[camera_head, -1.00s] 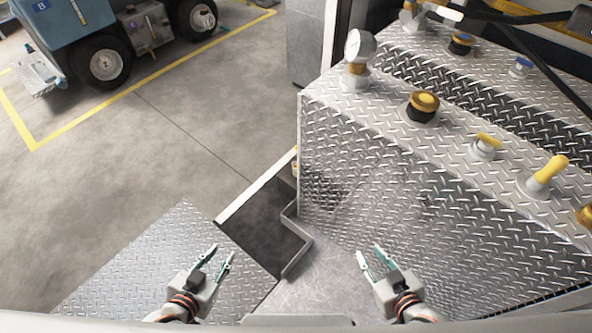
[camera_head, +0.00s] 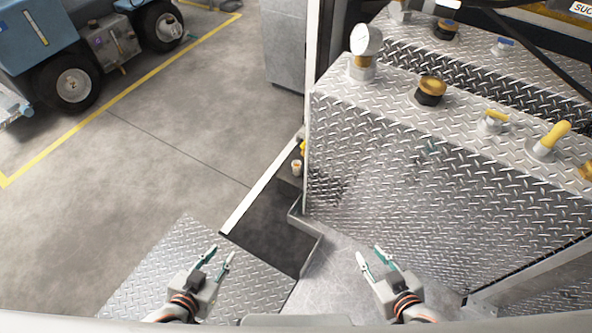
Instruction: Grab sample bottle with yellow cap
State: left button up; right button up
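A small yellow item (camera_head: 303,147) shows at the left edge of the diamond-plate box, mostly hidden behind it; I cannot tell whether it is a bottle cap. A small pale container with an orange-brown top (camera_head: 297,168) stands just below it in the dark recess. No sample bottle is clearly recognisable. My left gripper (camera_head: 221,254) is open and empty above the diamond-plate step. My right gripper (camera_head: 370,254) is open and empty above the metal floor. Both are well short of the small items.
The diamond-plate box (camera_head: 400,170) fills the right, with a gauge (camera_head: 366,40), a brass cap (camera_head: 431,88) and yellow valve handles (camera_head: 553,136) on top. A dark recess (camera_head: 270,240) lies ahead between the grippers. Open concrete floor (camera_head: 150,170) lies left; a blue vehicle stands beyond.

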aim_at(296, 164)
jog(key=k, duration=0.85)
jog(key=k+z, duration=0.15)
jog(key=z, duration=0.2)
jog(key=k+z, duration=0.1)
jog(key=z, duration=0.25)
jog(key=k+l+z, duration=0.1)
jog(key=z, duration=0.3)
jog(key=j+z, duration=0.1)
jog(key=z, duration=1.4)
jog(key=k+j, duration=0.1)
jog(key=j, duration=1.05)
jog(key=k+j, duration=0.15)
jog(key=j, duration=0.4)
jog(key=k+j, duration=0.1)
jog(key=j, duration=1.05)
jog(key=k+j, duration=0.15)
jog(key=j, duration=0.95)
jog(key=k+z, duration=0.05)
